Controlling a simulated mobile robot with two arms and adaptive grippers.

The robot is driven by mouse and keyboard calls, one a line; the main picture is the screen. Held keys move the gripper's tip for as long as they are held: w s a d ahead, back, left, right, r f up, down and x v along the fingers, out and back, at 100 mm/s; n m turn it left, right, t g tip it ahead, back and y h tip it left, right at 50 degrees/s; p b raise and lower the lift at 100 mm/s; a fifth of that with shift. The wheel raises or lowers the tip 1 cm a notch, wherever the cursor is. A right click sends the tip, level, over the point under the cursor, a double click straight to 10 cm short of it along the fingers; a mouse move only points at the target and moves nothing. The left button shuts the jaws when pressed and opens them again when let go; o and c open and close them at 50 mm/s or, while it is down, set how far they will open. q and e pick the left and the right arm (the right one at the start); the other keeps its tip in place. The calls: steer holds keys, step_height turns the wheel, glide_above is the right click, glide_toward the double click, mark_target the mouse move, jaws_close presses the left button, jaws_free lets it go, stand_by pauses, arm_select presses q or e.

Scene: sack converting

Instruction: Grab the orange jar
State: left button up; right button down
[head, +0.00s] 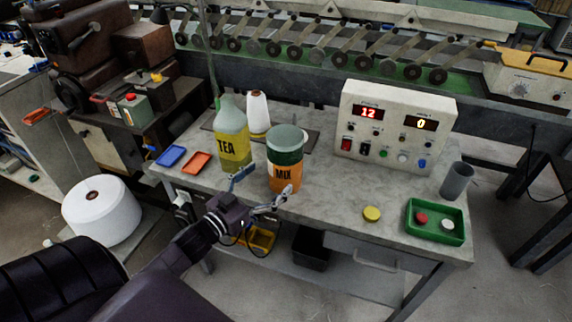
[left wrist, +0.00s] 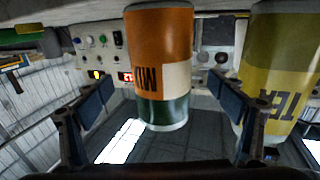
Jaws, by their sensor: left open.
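The orange jar (head: 285,176), marked MIX with a dark green upper part and a grey-green lid, stands upright on the grey table (head: 330,205). My left gripper (head: 264,184) is open at the table's front edge, its fingers in front of the jar's lower part. In the left wrist view, which is upside down, the jar (left wrist: 158,60) shows between the two spread fingers (left wrist: 167,90). I cannot tell how deep the jar is between them; no grip shows. My right gripper is not in view.
A yellow TEA jug (head: 233,140) stands close to the jar's left. Behind are a white spool (head: 258,113) and a control box (head: 393,126). A yellow disc (head: 372,214), green tray (head: 409,229) and grey cup (head: 457,181) lie right. Small blue (head: 171,156) and orange trays (head: 196,163) sit left.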

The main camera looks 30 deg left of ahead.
arm_select(q)
steer(key=shift+w+r, duration=0.15)
steer(key=shift+w, duration=0.75)
steer(key=shift+w+d+f+p, duration=0.1)
steer(key=shift+w+f+p, duration=0.1)
steer(key=shift+w, duration=0.8)
steer(key=shift+w+d+f+p, duration=0.1)
steer(key=shift+w+p, duration=0.15)
steer(key=shift+w, duration=0.75)
steer(key=shift+w+d+f+p, duration=0.1)
steer(key=shift+w+f+p, duration=0.1)
steer(key=shift+w, duration=0.8)
steer(key=shift+s+r, duration=0.1)
steer(key=shift+c, duration=0.5)
steer(key=c, duration=1.3)
